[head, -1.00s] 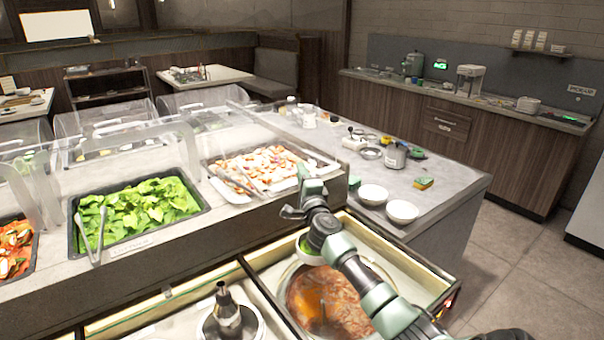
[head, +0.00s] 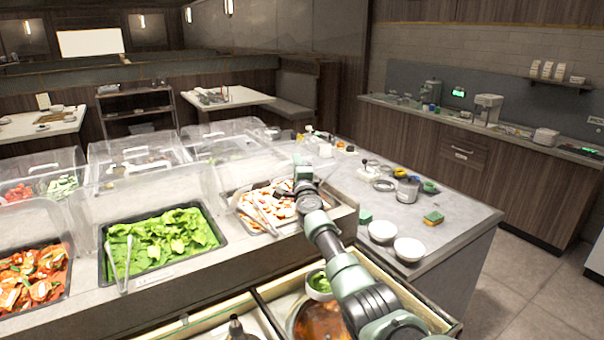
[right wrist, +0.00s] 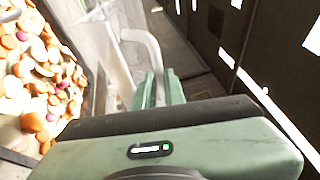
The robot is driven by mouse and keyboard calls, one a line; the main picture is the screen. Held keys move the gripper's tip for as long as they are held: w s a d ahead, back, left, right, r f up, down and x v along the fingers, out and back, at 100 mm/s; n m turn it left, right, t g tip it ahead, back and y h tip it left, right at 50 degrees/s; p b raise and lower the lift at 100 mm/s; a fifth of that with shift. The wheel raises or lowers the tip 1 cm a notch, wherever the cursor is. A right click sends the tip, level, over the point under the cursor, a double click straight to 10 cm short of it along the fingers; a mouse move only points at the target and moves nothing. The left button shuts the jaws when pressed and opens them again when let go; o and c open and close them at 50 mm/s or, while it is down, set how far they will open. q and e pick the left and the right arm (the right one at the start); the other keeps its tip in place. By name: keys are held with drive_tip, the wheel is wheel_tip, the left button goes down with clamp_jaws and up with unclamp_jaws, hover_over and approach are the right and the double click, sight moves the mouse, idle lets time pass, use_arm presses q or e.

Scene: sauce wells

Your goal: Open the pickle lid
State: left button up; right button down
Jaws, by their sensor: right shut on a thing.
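My right gripper (head: 304,173) is at the far right side of the pan of mixed orange, white and purple pieces (head: 283,203). In the right wrist view its green fingers (right wrist: 158,88) are shut at the lower end of a pale curved handle (right wrist: 145,45). A clear panel, which looks like the lid (right wrist: 112,48), stands beside the handle. The pieces (right wrist: 38,75) lie to the left of the fingers. How far the lid is raised I cannot tell. My left gripper is not in view.
Clear hoods (head: 140,160) stand over the pans to the left. A pan of green leaves (head: 165,238) is nearer. Two white bowls (head: 408,249) and a sponge (head: 433,217) lie on the right counter. A sauce well (head: 312,322) is below my right arm.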

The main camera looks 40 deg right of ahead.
sight(292, 151)
drive_tip(key=shift+w+d+r+p, duration=0.25)
drive_tip(key=shift+w+r+p, duration=0.2)
drive_tip(key=shift+w+r, duration=0.55)
drive_tip(key=shift+w+d+r+g+p, duration=0.15)
drive_tip(key=shift+w+r+g+p, duration=0.35)
drive_tip(key=shift+w+p, duration=0.2)
drive_tip(key=shift+w+r, duration=0.1)
drive_tip(key=c, duration=1.6)
unclamp_jaws()
drive_tip(key=shift+c, duration=0.2)
drive_tip(key=shift+o, duration=0.7)
drive_tip(key=shift+s+r, duration=0.1)
drive_tip(key=shift+s, duration=0.2)
drive_tip(key=shift+y, duration=0.3)
